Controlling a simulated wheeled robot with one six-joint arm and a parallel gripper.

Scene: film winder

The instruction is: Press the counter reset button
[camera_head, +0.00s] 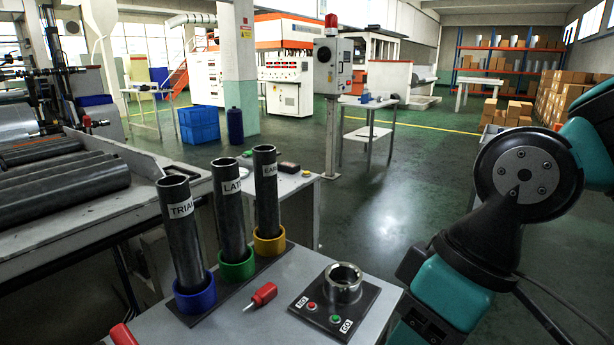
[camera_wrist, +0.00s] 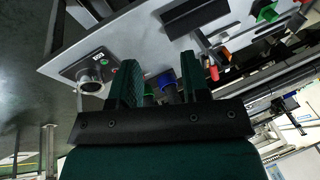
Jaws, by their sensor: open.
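I cannot make out a counter or a button marked as its reset in either view. A dark gauge plate (camera_head: 362,319) on the grey table's front right carries a metal ring (camera_head: 343,283), a red button (camera_head: 311,306) and a green button (camera_head: 335,318). The plate also shows at the upper left in the wrist view (camera_wrist: 68,72). My gripper (camera_wrist: 160,72) shows only in the wrist view, its two teal fingers apart. Blue and green sockets show between and beyond the fingers; nothing appears gripped. In the head view my arm is at the right and its gripper is out of frame.
Three dark labelled tubes stand in blue (camera_head: 194,296), green (camera_head: 237,266) and yellow (camera_head: 269,243) sockets. A red-handled tool (camera_head: 262,295) lies between them and the plate. A roller machine (camera_head: 75,190) is at left. A control post (camera_head: 331,65) stands behind.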

